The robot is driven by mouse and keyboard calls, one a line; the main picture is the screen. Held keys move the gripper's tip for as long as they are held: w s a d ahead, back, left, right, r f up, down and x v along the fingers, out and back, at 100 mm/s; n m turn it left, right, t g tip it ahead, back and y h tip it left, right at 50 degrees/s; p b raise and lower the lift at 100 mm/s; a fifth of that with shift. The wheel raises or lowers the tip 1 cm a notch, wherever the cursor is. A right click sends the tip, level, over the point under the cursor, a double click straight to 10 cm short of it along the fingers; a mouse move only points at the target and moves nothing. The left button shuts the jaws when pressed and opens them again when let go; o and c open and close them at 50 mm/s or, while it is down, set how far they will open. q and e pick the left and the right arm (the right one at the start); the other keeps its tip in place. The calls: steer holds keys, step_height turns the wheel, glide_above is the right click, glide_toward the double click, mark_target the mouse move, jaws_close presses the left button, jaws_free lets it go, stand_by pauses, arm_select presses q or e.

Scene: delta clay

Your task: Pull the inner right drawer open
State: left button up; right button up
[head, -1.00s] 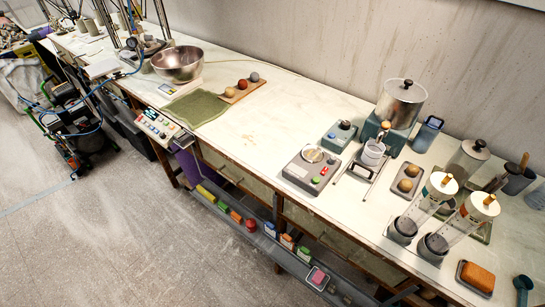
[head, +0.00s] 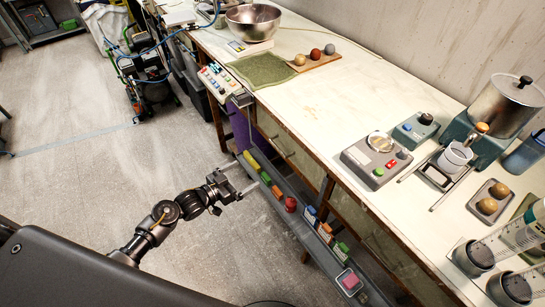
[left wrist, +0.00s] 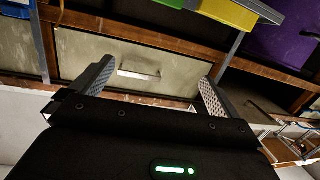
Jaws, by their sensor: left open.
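A pale drawer front (head: 277,138) sits under the bench top, to the right of the purple panel. In the left wrist view a pale drawer front (left wrist: 90,55) with a short metal handle (left wrist: 138,75) lies beyond the fingers. It appears shut. Another drawer front (head: 385,243) shows further right under the bench. My left gripper (head: 247,173) is open and empty, in front of the bench near the bin rail and apart from the drawers. In its wrist view the handle shows between the spread fingers (left wrist: 157,72). My right gripper is not in view.
A low rail (head: 275,205) with several coloured bins runs along the bench front, close to my left fingers. Devices and a bowl (head: 253,20) stand on top.

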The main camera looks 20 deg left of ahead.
mark_target(277, 148)
arm_select(q)
step_height(277, 148, up, 6)
steer(key=d+m+h, duration=0.2)
steer(key=h, duration=0.1)
steer(key=x, duration=1.1)
steer(key=shift+w+a+p, duration=0.25)
steer(key=shift+w+p, duration=0.1)
steer(key=shift+p, duration=0.05)
